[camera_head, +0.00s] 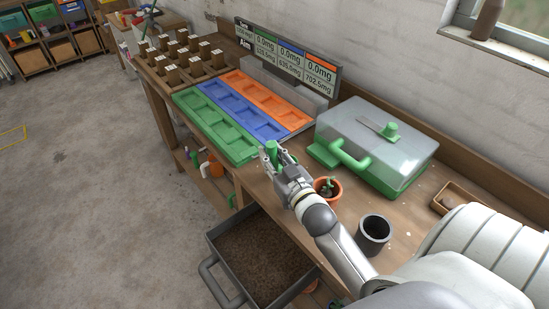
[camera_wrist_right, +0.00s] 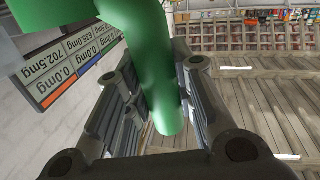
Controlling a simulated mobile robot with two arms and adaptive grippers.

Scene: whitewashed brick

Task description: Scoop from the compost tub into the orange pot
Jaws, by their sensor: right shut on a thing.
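My right gripper (camera_head: 277,161) is shut on the green scoop (camera_head: 272,149), above the front edge of the bench near the green tray. In the right wrist view the scoop's round green handle (camera_wrist_right: 160,70) passes between the fingers; its scooping end cannot be made out. The compost tub (camera_head: 223,248) is a dark grey open box below the bench front, filled with brown compost. The orange pot (camera_head: 336,197) stands on the bench just right of my right gripper, partly hidden by my arm, with a small green plant in it. My left gripper is not in view.
A dark grey cup (camera_head: 373,236) stands right of the pot. Behind it is a clear-lidded green box (camera_head: 373,145). Green, blue and orange trays (camera_head: 245,115) lie left, before a display board (camera_head: 285,58). Wooden blocks (camera_head: 185,58) stand at far left; a wooden tray (camera_head: 455,197) is right.

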